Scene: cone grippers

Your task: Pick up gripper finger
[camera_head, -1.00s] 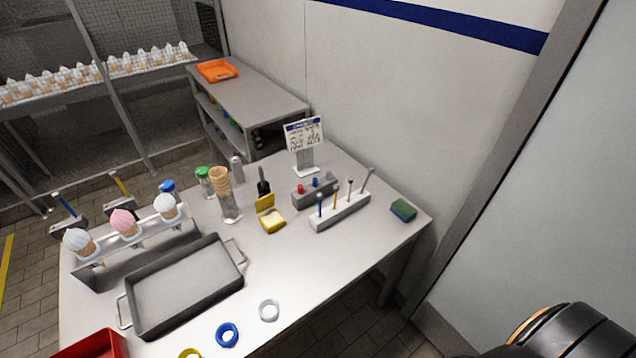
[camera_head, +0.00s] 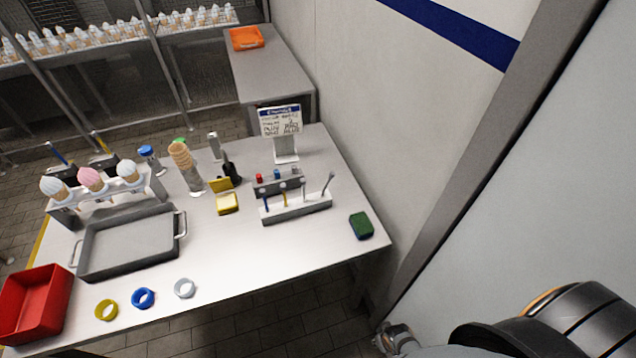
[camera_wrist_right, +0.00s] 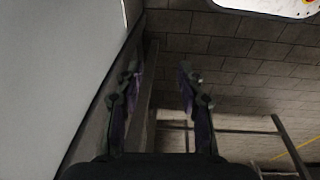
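No part is plainly labelled as a gripper finger. I cannot tell which is the finger. In the right wrist view my right gripper (camera_wrist_right: 158,95) is open, with two purple-padded fingers apart and nothing between them. In the head view, part of my right arm shows at the lower right, beyond the table's right edge and apart from the rack. My left gripper is not in view.
The table (camera_head: 270,245) has bare room in front of the rack. A green sponge (camera_head: 361,226) lies near its right edge. A grey tray (camera_head: 130,247), a red bin (camera_head: 35,302), several coloured rings and a cone stand fill the left. A wall stands close on the right.

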